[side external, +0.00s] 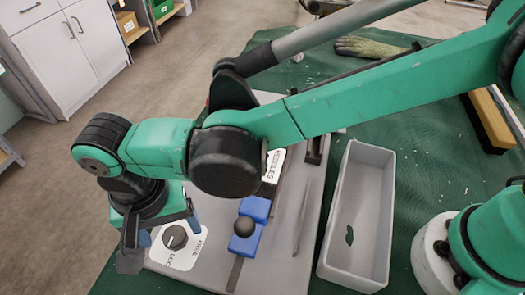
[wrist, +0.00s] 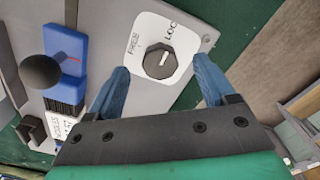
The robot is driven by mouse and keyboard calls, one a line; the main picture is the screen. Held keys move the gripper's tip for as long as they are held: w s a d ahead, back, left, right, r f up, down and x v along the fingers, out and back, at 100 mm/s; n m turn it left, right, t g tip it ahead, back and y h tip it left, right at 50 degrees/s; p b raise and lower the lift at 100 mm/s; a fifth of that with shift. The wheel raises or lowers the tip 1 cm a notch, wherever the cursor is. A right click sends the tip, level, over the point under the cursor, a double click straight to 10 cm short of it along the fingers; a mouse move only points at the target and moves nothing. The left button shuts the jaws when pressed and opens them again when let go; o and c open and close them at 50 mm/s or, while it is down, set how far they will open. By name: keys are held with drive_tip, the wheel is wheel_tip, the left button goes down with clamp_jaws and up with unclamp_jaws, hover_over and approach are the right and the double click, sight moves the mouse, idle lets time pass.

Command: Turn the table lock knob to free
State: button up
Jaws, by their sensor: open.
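The table lock knob (wrist: 158,61) is a dark, faceted dial with a short white mark, on a white plate (wrist: 140,32) lettered FREE and LOC, the rest of the second word being cut off or hard to read. In the wrist view the mark lies nearer the LOC side than FREE. The knob also shows in the side view (side external: 175,238). My gripper (wrist: 163,78) is open, its two blue fingertips apart on either side of the knob, with gaps between. I cannot tell exactly how high the tips are above the plate.
A grey tray (side external: 380,180) lies to the right. A glove (side external: 370,47) lies on the green mat behind.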

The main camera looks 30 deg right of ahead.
drive_tip(key=shift+f, duration=0.8)
clamp_jaws()
